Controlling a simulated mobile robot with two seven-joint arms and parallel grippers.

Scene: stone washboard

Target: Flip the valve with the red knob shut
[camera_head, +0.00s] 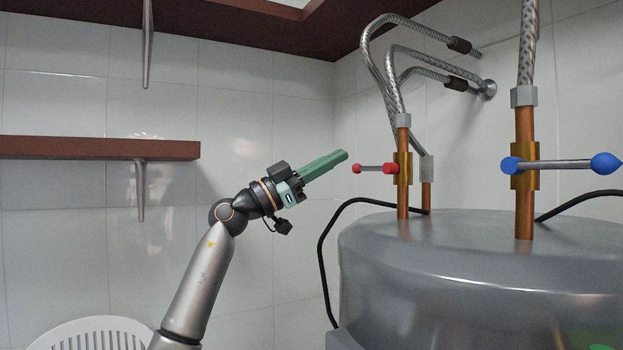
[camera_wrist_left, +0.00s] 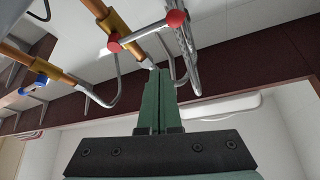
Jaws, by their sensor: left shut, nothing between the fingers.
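The red-knobbed valve (camera_head: 376,168) sits on a copper pipe above the grey tank. Its handle lies sideways across the pipe, with a red knob at its left end and red at the brass body. It also shows in the left wrist view (camera_wrist_left: 145,32), a grey bar with red ends near the fingertips. My left gripper (camera_head: 345,155) is shut and empty, its green fingers pointing up and right, close to the left knob. In the left wrist view the fingers (camera_wrist_left: 158,75) are together, just below the handle in the picture. My right gripper is not in view.
A blue-knobbed valve (camera_head: 560,164) is on another copper pipe to the right. The grey tank (camera_head: 450,260) stands below both. Braided hoses (camera_head: 385,60) and a black cable (camera_head: 325,245) run nearby. A brown shelf (camera_head: 95,148) is on the left wall.

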